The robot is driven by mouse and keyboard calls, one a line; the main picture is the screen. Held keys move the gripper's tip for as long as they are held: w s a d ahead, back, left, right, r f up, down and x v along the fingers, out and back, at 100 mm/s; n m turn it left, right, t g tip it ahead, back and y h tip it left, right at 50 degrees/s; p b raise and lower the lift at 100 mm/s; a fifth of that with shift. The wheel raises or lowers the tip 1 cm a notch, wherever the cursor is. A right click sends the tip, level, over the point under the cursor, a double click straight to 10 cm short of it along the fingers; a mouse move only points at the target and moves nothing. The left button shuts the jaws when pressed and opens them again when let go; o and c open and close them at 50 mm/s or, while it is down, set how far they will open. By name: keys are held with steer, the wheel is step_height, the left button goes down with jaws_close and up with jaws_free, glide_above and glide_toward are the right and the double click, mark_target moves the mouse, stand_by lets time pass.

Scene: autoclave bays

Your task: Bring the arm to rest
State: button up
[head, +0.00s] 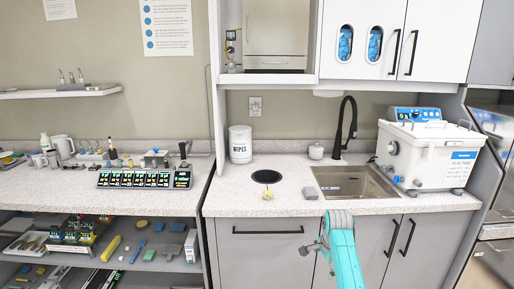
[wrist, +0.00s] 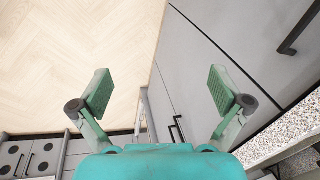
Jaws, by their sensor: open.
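My arm (head: 343,250) is teal and reaches up from the bottom of the head view, in front of the grey cabinet doors under the sink. My gripper (head: 315,246) shows small at its left side, below the counter's front edge. In the wrist view my gripper (wrist: 160,91) is open, with its two green pads wide apart. Nothing is between the pads. Behind them are pale wood floor (wrist: 80,50) and grey cabinet fronts (wrist: 210,40).
The speckled counter (head: 240,204) holds a wipes tub (head: 240,144), a sink (head: 352,182) with a black tap (head: 345,125), a yellow item (head: 267,195), a grey block (head: 310,193) and a white machine (head: 430,153). Cabinet handles (head: 268,231) stick out near the arm. Open shelves (head: 150,262) stand left.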

steer(key=s+a+f+n+t, duration=0.1)
steer(key=s+f+n+t, duration=0.1)
steer(key=s+f, duration=0.65)
steer(key=s+a+f+n+t, duration=0.15)
steer(key=s+f, duration=0.35)
steer(key=f, duration=0.6)
steer(key=s+f+n+t, duration=0.1)
steer(key=s+f+n, duration=0.15)
steer(key=s, duration=0.65)
steer(key=s+f+n+t, duration=0.1)
steer(key=s+f, duration=0.2)
steer(key=s, duration=0.7)
steer(key=s+a+r+n+t, duration=0.2)
steer(key=s+r, duration=0.1)
steer(key=s, duration=0.8)
steer(key=s+r+n+t, duration=0.4)
steer(key=s+r+n, duration=0.2)
steer(key=s+r, duration=1.6)
step_height(320, 180, up, 4)
steer(key=shift+s+a+f, duration=0.15)
steer(key=shift+s+a, duration=0.05)
steer(key=shift+t, duration=0.25)
